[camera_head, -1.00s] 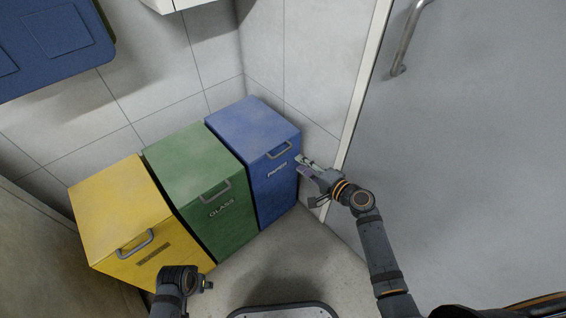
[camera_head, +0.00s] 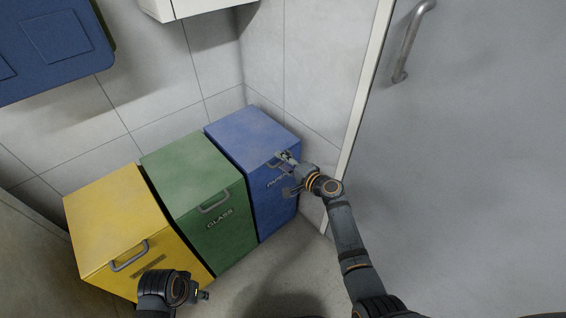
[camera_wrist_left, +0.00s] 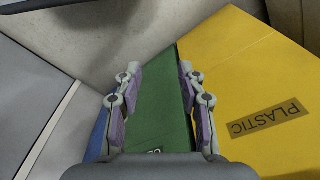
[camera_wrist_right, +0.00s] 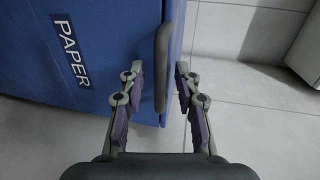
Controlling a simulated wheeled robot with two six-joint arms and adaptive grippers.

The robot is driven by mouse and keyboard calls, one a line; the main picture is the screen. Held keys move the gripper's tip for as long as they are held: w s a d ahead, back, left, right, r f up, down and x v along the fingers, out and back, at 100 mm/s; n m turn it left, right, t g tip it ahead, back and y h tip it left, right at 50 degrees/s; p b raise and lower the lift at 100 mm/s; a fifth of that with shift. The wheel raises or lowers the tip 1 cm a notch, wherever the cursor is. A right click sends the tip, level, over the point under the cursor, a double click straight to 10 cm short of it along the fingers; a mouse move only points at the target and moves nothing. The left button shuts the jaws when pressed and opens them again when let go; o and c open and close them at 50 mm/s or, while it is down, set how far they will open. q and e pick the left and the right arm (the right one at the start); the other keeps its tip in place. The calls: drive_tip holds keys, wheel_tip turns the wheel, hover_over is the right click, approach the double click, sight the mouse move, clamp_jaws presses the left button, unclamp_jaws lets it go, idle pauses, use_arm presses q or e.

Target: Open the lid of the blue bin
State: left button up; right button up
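The blue bin (camera_head: 253,137) with the PAPER label stands at the right end of a row of bins, its lid closed. Its grey handle (camera_wrist_right: 161,66) is on the front near the lid's edge. My right gripper (camera_head: 284,157) is at this handle in the head view and partly hides it.
The green GLASS bin (camera_head: 190,170) stands directly left of the blue bin, and the yellow PLASTIC bin (camera_head: 115,220) left of that. Tiled walls are behind. A grey door (camera_head: 470,150) with a metal handle (camera_head: 408,45) is at the right. Some floor is clear in front.

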clamp_jaws()
idle(0.3)
